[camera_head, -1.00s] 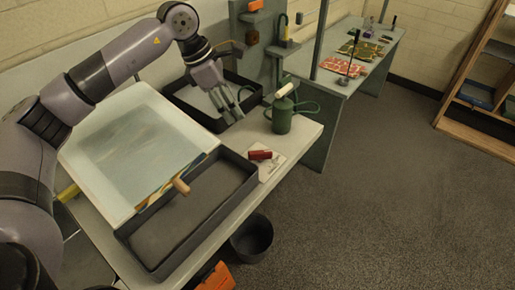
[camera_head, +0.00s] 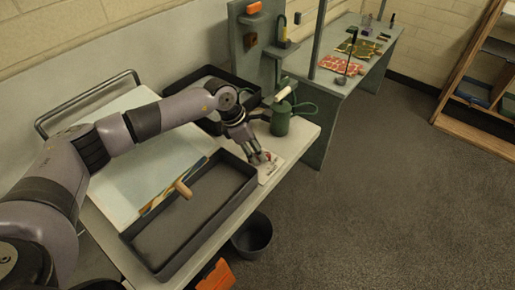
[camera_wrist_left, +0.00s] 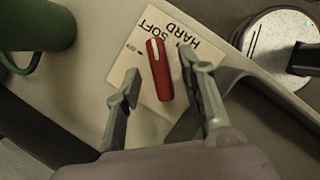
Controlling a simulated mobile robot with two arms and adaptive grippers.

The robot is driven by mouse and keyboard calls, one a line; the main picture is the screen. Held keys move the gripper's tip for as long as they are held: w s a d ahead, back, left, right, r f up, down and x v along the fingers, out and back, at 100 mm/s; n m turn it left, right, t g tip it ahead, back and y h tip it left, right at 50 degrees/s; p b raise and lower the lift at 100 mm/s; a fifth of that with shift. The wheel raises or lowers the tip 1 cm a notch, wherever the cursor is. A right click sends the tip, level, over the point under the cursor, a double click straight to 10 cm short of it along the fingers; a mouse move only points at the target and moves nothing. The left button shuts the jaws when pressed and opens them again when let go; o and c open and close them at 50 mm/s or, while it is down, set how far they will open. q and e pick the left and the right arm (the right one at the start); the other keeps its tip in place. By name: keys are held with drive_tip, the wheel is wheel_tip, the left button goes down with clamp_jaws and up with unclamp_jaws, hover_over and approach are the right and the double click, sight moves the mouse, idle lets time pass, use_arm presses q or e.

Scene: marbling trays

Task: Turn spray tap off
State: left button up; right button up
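The spray tap is a red lever (camera_wrist_left: 160,72) with a white stripe on a white plate (camera_wrist_left: 140,83). The plate reads SOFT, HARD and OFF. In the wrist view the striped end of the lever points up, by the OFF and SOFT marks; I cannot tell which it is set to. My left gripper (camera_wrist_left: 160,72) is open, one finger on each side of the lever; whether either touches is unclear. In the head view the left gripper (camera_head: 262,160) is low over the plate (camera_head: 274,169) and mostly hides the lever. My right gripper is not in view.
A green can (camera_head: 281,121) stands just behind the plate. A dark empty tray (camera_head: 190,259) lies in front, beside a pale tray (camera_head: 110,190) with a wooden-handled tool (camera_head: 183,189). A bucket (camera_head: 252,237) stands on the floor below. Open floor lies to the right.

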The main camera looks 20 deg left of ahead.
use_arm(q)
drive_tip(key=shift+w+d+f, duration=0.1)
drive_tip(key=shift+d+f, duration=0.1)
drive_tip(key=shift+f, duration=0.35)
clamp_jaws()
